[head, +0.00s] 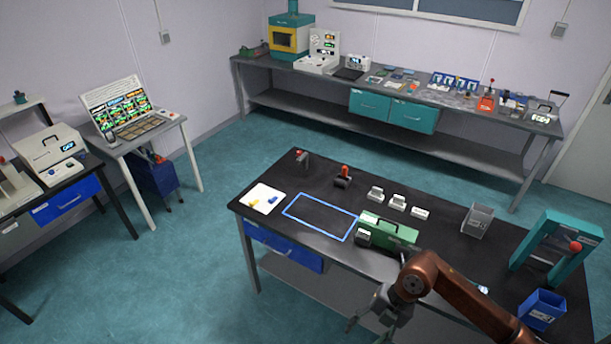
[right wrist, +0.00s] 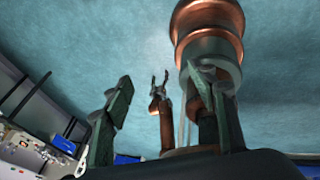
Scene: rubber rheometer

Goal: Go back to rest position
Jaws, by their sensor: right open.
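My right arm comes in from the lower right in the head view, with a copper-coloured link. Its gripper (head: 370,327) hangs beside the front edge of the black-topped table (head: 265,213), over the floor side. In the right wrist view the two dark fingers of this right gripper (right wrist: 160,76) stand wide apart with nothing between them. Beyond them a second, small gripper on a copper arm, which looks like my left gripper (right wrist: 160,80), points up with its fingers apart and empty. My left arm does not show in the head view.
The table holds a green box (head: 388,232), a clear container (head: 477,220), a teal frame (head: 556,250) and a blue bin (head: 541,309). A long bench (head: 400,97) stands along the back wall. Teal floor (head: 190,270) is clear left of the table.

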